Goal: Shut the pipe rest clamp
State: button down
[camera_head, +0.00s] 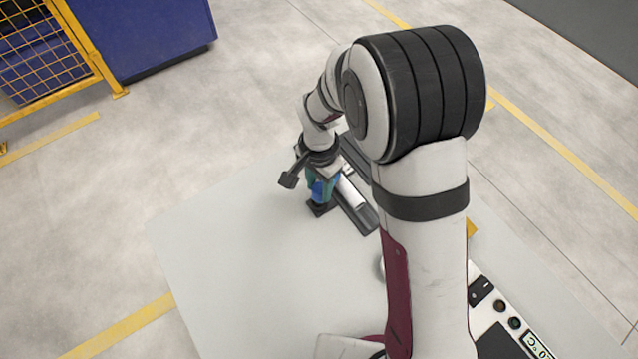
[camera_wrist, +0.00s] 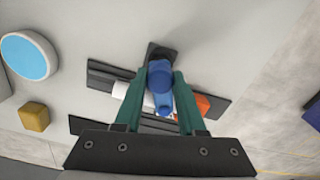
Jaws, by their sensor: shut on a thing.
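My gripper (camera_head: 322,187) is over the far part of the light table, its green fingers pointing down. In the wrist view my gripper (camera_wrist: 159,80) is shut on the blue clamp part (camera_wrist: 160,76), with one finger on each side. This blue part stands at a small black base plate (camera_wrist: 163,50). A white pipe (camera_wrist: 121,90) lies along the dark pipe rest (camera_wrist: 103,72), and it also shows beside the gripper in the head view (camera_head: 352,193). The fingers hide part of the pipe and rest. I cannot tell how far the clamp is closed.
A yellow block (camera_wrist: 34,117) and a round light-blue-topped thing (camera_wrist: 28,56) are at the left. The table (camera_head: 250,255) is bare left of my arm. A control panel (camera_head: 500,318) is at the lower right.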

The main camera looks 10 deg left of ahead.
aim_at(319, 187)
jog(key=m, duration=0.4)
jog(key=shift+m, duration=0.3)
dwell(0.4)
jog(key=c, duration=0.5)
grip_release()
jog(key=shift+r, duration=0.1)
notch_tip(319, 187, up, 16)
jog(key=shift+f, duration=0.2)
